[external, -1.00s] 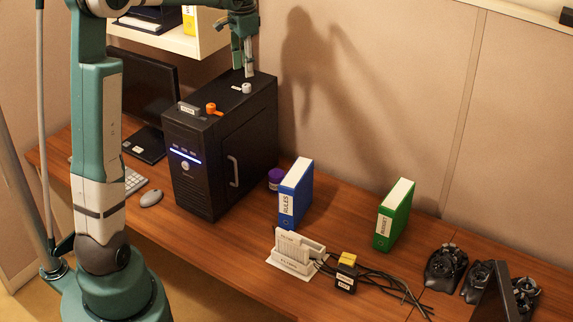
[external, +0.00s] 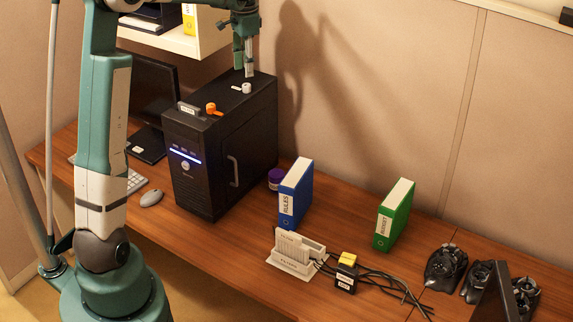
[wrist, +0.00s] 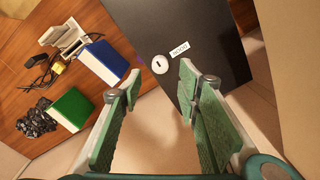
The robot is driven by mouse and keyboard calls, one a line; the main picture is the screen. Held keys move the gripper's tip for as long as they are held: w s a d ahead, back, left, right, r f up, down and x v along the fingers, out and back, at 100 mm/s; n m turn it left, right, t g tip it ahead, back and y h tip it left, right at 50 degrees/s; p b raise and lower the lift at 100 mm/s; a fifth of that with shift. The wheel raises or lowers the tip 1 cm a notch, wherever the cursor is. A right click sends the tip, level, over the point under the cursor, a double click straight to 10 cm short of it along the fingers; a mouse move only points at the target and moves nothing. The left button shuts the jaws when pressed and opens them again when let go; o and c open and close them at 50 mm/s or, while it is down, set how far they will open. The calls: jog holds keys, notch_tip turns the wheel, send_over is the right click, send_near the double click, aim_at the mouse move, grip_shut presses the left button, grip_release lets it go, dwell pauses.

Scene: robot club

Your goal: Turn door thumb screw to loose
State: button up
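The door thumb screw is a small white round knob (external: 247,88) on top of the black computer case (external: 225,130), near its back. In the wrist view the knob (wrist: 160,64) has a dark slot mark on its face and sits beside a white label reading DOOR (wrist: 180,49). My gripper (external: 244,69) points down just above the knob. In the wrist view my gripper (wrist: 160,77) is open and empty, its two green fingers apart with the knob slightly beyond the gap between the tips. I see no contact with the knob.
An orange knob (external: 211,108) and a labelled grey piece (external: 189,108) sit farther forward on the case top. A shelf (external: 190,42) is close left of my gripper. Blue (external: 296,195) and green (external: 394,215) binders stand right on the desk.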

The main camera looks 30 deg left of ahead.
aim_at(247, 84)
jog(key=shift+f, duration=3.5)
jog(key=c, duration=0.9)
